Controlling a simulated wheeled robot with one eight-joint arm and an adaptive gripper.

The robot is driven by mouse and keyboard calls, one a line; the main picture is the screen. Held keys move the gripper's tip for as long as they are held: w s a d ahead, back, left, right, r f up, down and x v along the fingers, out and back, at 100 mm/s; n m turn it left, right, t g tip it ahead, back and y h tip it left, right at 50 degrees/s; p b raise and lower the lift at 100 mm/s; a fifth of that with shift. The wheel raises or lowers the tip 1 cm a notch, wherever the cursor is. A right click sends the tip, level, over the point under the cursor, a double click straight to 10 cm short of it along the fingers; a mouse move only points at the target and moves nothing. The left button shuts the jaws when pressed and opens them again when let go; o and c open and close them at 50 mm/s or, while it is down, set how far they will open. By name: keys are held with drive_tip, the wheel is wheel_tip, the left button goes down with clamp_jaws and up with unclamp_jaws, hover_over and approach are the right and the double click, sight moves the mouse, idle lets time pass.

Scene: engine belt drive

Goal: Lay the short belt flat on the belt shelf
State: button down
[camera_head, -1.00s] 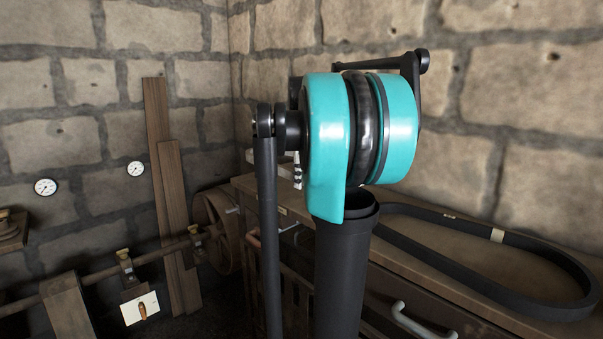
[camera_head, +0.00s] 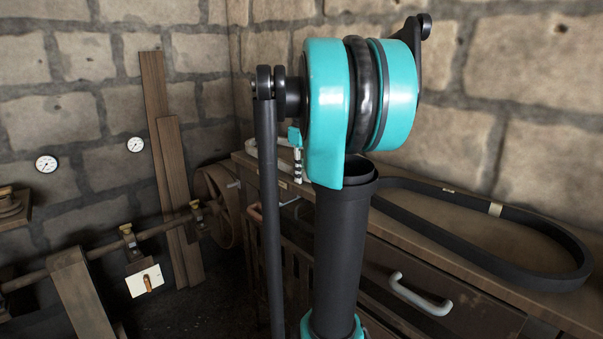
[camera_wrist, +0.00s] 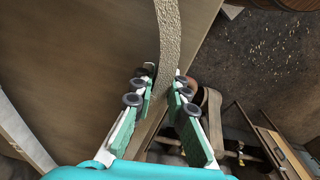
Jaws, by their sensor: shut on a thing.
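My gripper (camera_wrist: 162,88) is shut on a pale grey, rough-textured band, which I take for the short belt (camera_wrist: 168,32). The band runs from the top edge of the wrist view down between the green fingers; the rest of its loop is not clear. Below it is the brown top of the wooden bench (camera_wrist: 75,60), which also shows in the head view (camera_head: 410,240). I cannot tell whether the band touches it. In the head view my arm covers most of the gripper; only small teal and white parts show beside it.
A large dark belt loop (camera_head: 545,278) with a pale tag lies on the bench at right. A drawer handle (camera_head: 420,295) sticks out in front. A wooden wheel (camera_head: 216,205) and a shaft (camera_head: 100,246) stand at left. The stone wall closes the back.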

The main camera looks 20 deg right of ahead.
drive_tip(key=shift+s+f, duration=0.15)
drive_tip(key=shift+f, duration=0.05)
drive_tip(key=c, duration=1.4)
unclamp_jaws()
drive_tip(key=shift+c, duration=0.2)
drive_tip(key=shift+r, duration=0.1)
wheel_tip(320, 180, up, 19)
drive_tip(key=shift+s+d, duration=0.15)
drive_tip(key=shift+s, duration=0.05)
